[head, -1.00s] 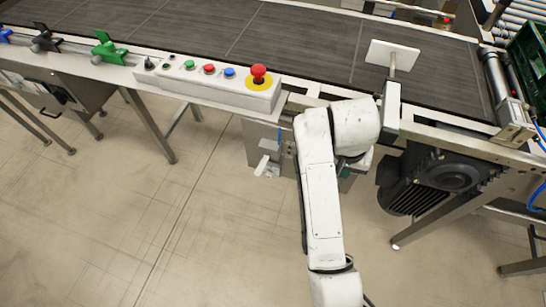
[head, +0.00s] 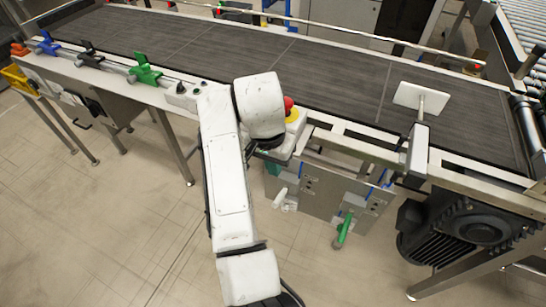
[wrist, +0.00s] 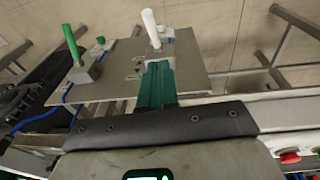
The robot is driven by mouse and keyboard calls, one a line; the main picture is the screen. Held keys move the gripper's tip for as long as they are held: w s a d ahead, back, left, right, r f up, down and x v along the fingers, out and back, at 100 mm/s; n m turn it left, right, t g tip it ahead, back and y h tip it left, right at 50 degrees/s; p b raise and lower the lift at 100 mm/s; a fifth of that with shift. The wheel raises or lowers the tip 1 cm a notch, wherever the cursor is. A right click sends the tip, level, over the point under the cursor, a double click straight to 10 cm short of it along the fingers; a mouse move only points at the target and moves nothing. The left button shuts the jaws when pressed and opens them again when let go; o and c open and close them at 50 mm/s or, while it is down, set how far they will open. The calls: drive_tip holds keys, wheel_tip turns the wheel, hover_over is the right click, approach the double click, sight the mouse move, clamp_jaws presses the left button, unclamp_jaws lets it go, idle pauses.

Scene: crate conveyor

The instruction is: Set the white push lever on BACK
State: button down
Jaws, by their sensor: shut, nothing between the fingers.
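The white push lever (head: 279,199) sticks out from a grey panel under the conveyor's front edge, beside my arm in the head view. In the wrist view the white lever (wrist: 151,29) stands up from the panel's far edge, leaning slightly left. My gripper (wrist: 157,68) shows as teal fingers, shut and empty. Its tips point toward the white lever's base; I cannot tell whether they touch it. In the head view my arm hides most of the gripper. The BACK marking is not readable.
A green lever (head: 343,229) stands on the same panel, to the right; it also shows in the wrist view (wrist: 73,45). The red emergency button (head: 288,105) is beside my arm. A black motor (head: 456,229) hangs at the right. The floor in front is clear.

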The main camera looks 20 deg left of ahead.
hover_over(278, 197)
wheel_tip(278, 197, down, 7)
drive_tip(key=shift+s+a+f+p, duration=0.1)
drive_tip(key=shift+a+f+p, duration=0.15)
drive_tip(key=shift+f, duration=0.3)
drive_tip(key=shift+s+d, duration=0.1)
